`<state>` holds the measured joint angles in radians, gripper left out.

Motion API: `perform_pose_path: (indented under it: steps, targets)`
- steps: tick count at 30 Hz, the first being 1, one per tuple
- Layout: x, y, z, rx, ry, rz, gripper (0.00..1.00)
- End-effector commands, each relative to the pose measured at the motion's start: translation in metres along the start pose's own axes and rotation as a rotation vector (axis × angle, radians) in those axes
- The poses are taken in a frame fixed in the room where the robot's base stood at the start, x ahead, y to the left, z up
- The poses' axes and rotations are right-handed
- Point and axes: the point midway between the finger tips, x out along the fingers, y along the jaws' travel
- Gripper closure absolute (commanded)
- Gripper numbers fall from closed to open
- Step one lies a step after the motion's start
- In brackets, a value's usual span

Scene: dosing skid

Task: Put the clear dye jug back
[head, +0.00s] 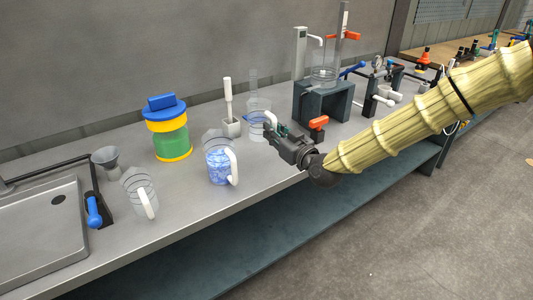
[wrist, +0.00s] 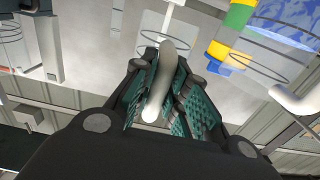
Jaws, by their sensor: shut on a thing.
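A clear jug (head: 257,113) with dark rings and a white handle is at the end of my gripper (head: 274,130), near the back of the bench. In the wrist view, my gripper (wrist: 160,92) is shut on its white handle (wrist: 163,62); the see-through body is hard to make out. I cannot tell whether the jug touches the bench. A jug of blue liquid (head: 220,162) stands nearer the front, its handle to the right; it also shows in the wrist view (wrist: 295,22). Another clear jug (head: 138,193), seemingly empty, stands by the sink.
A blue-lidded container with a green middle (head: 170,138) and a white holder with an upright rod (head: 231,126) stand left of my gripper. A dark stand with a clear vessel (head: 320,102) and orange-handled parts is close at right. The bench front between the jugs is clear.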

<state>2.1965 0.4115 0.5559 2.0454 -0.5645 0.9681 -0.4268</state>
Motion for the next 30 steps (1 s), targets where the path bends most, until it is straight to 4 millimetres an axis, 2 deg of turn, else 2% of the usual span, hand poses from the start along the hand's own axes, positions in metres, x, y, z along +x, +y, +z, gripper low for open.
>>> perform_pose_path:
  steps: [9, 20, 30]
  targets:
    - [-0.006, 0.012, 0.045, 0.004, -0.006, 0.016, 1.0]
    - [-0.006, 0.012, 0.066, 0.003, -0.003, 0.017, 1.0]
    - [-0.005, 0.011, 0.101, 0.003, -0.003, 0.015, 1.0]
